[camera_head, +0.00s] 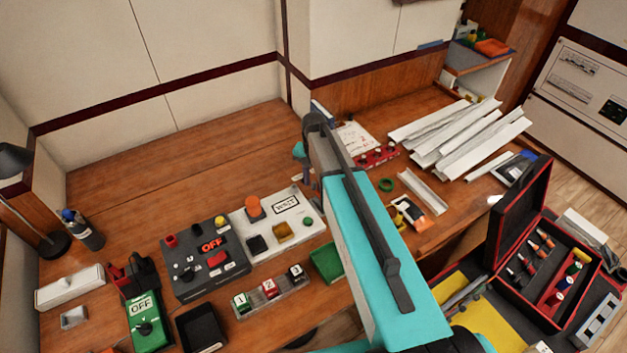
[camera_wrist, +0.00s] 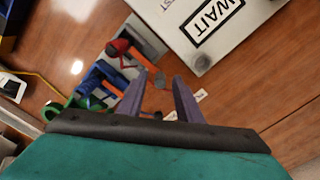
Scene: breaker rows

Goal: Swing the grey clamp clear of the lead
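My gripper (camera_wrist: 160,80) shows in the wrist view as two purple-grey fingers standing apart, with nothing held between them. Just beyond the fingertips is a small grey piece (camera_wrist: 158,79), which may be the grey clamp; I cannot tell for certain. An orange strip (camera_wrist: 112,75) lies to the left, beside a red rounded part (camera_wrist: 118,47) and a blue and grey fixture (camera_wrist: 98,82); it may be the lead. The left finger hides part of this fixture. In the head view my arm covers the gripper, and I cannot make out the clamp or lead there.
The white WAIT panel (camera_wrist: 193,50) lies close above the fingers; it also shows in the head view (camera_head: 268,242). Left of it stands a dark OFF panel (camera_head: 195,271). White channels (camera_head: 455,140) are piled at the back right. An open red toolbox (camera_head: 520,215) stands at right.

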